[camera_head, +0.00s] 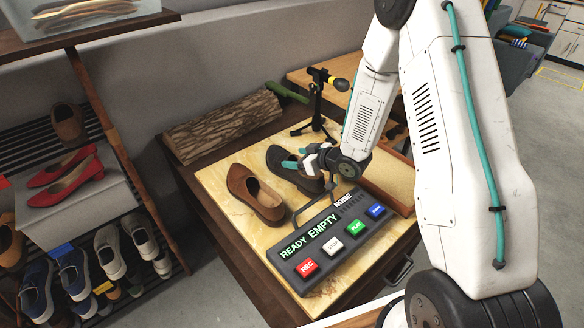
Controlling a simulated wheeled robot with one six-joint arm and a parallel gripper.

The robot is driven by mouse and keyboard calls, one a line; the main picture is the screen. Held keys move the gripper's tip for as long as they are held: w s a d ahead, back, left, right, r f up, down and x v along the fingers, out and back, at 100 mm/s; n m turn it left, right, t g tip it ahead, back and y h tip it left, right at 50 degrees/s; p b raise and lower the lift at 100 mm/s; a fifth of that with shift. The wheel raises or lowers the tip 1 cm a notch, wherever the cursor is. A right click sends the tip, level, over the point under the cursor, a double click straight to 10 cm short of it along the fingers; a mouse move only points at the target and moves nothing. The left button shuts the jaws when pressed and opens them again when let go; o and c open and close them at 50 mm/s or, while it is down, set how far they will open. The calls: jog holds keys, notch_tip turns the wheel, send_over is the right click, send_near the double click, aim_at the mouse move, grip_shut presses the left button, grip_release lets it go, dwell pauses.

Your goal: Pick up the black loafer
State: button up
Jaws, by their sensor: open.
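The black loafer (276,156) lies on the pale wooden board on the table, behind and right of a brown loafer. My gripper (298,160) reaches in from the right, with teal fingertips at the loafer's opening. It is open. The fingers and wrist cover part of the loafer. I cannot tell whether the fingertips touch it or sit on both sides of its wall.
The brown loafer (254,194) stands close to the left. A device with a lit panel and coloured buttons (331,237) is in front. A small tripod (318,105) and a log (222,125) stand behind. A shoe rack (150,235) fills the left.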

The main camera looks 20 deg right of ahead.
jog(key=shift+w+a+f, duration=0.1)
jog(key=shift+w, duration=0.05)
grip_shut()
dwell(0.4)
